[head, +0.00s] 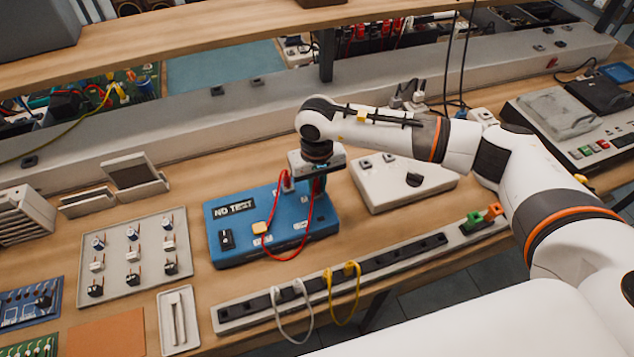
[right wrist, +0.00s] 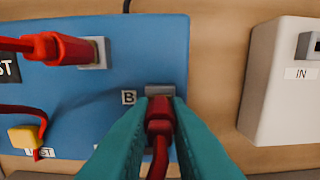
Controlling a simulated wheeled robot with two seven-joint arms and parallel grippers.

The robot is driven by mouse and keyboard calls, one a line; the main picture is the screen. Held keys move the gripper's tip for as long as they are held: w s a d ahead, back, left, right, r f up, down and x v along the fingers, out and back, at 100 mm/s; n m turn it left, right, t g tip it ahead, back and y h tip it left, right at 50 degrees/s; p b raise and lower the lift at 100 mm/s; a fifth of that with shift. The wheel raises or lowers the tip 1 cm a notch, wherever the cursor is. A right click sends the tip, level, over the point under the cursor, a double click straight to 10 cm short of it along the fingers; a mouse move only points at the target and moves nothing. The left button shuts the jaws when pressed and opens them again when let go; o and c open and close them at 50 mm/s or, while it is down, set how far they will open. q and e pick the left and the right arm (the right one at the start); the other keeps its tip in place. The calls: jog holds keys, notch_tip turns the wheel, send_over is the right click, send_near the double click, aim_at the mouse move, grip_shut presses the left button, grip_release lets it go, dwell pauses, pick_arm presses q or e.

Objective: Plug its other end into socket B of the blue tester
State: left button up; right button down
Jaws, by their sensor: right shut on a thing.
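The blue tester (head: 235,250) stands on the bench with a "NO TEST" display. My right gripper (head: 318,186) is over its right part; its teal fingers (right wrist: 160,115) are shut on a red plug (right wrist: 159,118). The plug's front end is at the grey socket B (right wrist: 160,90), beside the "B" label; I cannot tell how deep it sits. Another red plug (right wrist: 50,47) is at a second grey socket (right wrist: 93,53) on the tester. The red cable (head: 297,250) loops down over the tester's front. My left gripper is not in view.
A yellow piece (head: 260,228) with red cable at it is on the tester's face. A pale box (head: 405,186) marked "IN" in the right wrist view (right wrist: 285,95) stands to the right. A strip (head: 340,285) with white and yellow cables lies in front, a parts tray (head: 150,225) left.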

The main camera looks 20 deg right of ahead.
jog(key=shift+f+b, duration=0.2)
jog(key=shift+b, duration=0.95)
dwell(2.9)
dwell(0.3)
jog(key=c, duration=1.3)
grip_release()
notch_tip(320, 180, up, 17)
